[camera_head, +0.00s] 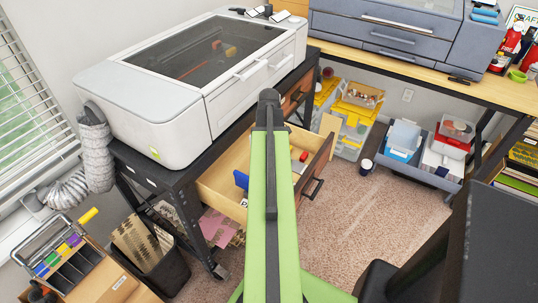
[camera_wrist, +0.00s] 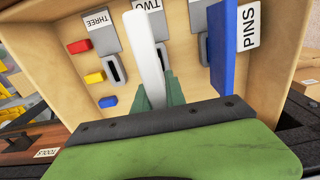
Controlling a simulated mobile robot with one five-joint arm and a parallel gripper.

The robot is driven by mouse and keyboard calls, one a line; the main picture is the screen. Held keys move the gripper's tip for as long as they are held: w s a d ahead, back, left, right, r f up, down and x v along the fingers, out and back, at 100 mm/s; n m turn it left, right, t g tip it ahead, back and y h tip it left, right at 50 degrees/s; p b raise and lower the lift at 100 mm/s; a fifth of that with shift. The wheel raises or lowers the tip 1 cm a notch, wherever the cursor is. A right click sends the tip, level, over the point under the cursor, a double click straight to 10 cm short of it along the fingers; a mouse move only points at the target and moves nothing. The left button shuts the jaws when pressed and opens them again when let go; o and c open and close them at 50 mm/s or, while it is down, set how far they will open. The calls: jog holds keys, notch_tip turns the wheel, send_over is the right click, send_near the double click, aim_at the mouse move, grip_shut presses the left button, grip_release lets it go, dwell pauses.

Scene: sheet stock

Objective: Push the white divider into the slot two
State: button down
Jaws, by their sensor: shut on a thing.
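The white divider (camera_wrist: 146,55) stands in front of the grey holder marked TWO (camera_wrist: 157,22) in the wrist view. My gripper (camera_wrist: 158,94) has its green fingers shut on the divider's near end. The divider covers part of slot two, so I cannot tell whether its edge is inside. A blue divider (camera_wrist: 222,50) stands to the right, beside the PINS label (camera_wrist: 248,27). The holder marked THREE (camera_wrist: 100,33) is to the left, with its slot uncovered. In the head view my arm hides my gripper and much of the open drawer (camera_head: 225,188).
Red (camera_wrist: 79,46), yellow (camera_wrist: 94,77) and blue (camera_wrist: 108,101) blocks lie at the drawer's left. A white machine (camera_head: 165,125) stands on the black bench above the drawer. A crate of bins (camera_head: 420,172) stands on the carpet at right.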

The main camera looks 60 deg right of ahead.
jog(key=shift+f, duration=0.2)
jog(key=shift+f+b, duration=2.95)
jog(key=shift+b, duration=0.15)
jog(key=shift+f, duration=0.15)
jog(key=shift+f+b, duration=0.5)
jog(key=shift+b, duration=0.15)
jog(key=shift+f+b, duration=0.85)
jog(key=shift+b, duration=0.05)
dwell(0.8)
jog(key=c, duration=1.3)
grip_release()
